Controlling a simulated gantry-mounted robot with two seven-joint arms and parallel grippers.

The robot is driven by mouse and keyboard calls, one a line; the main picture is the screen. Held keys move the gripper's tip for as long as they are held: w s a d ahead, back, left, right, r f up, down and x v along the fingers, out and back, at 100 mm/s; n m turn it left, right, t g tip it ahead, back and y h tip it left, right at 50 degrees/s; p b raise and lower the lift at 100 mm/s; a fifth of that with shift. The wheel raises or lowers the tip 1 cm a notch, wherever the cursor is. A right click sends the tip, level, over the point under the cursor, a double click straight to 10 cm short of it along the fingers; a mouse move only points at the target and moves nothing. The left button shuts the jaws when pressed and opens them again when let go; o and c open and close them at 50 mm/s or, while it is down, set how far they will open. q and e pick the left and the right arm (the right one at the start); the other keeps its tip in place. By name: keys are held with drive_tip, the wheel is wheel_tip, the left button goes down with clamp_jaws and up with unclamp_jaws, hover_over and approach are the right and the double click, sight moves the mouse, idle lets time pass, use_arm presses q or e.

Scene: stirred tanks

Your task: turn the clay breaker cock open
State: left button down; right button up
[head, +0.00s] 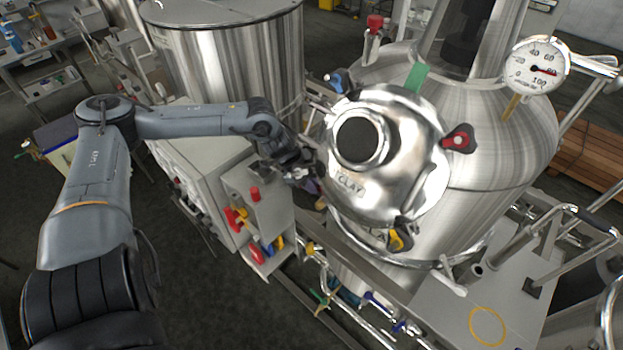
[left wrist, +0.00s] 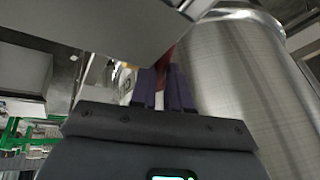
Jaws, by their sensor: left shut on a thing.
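The shiny steel vessel marked CLAY (head: 395,185) stands in the middle of the head view, with a round opening in its top. My left gripper (head: 314,187) is low beside its left side, partly hidden by my wrist. In the left wrist view, the purple fingers (left wrist: 165,90) are closed on a red piece (left wrist: 166,64), seemingly a cock handle. Its body and how far it is turned are hidden. My right gripper is not in view.
A grey cabinet (head: 205,165) and a box with red, yellow and blue handles (head: 258,205) stand close to my left forearm. Pipes with small valves (head: 375,300) run below the vessel. A large steel tank (head: 235,60) stands behind; a dial gauge (head: 537,66) is at right.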

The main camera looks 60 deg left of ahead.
use_arm(q)
drive_tip(key=shift+s+d+n+y+p, duration=0.25)
drive_tip(key=shift+d+n+y+p, duration=0.15)
drive_tip(key=shift+n+p, duration=0.55)
drive_tip(key=c, duration=1.1)
unclamp_jaws()
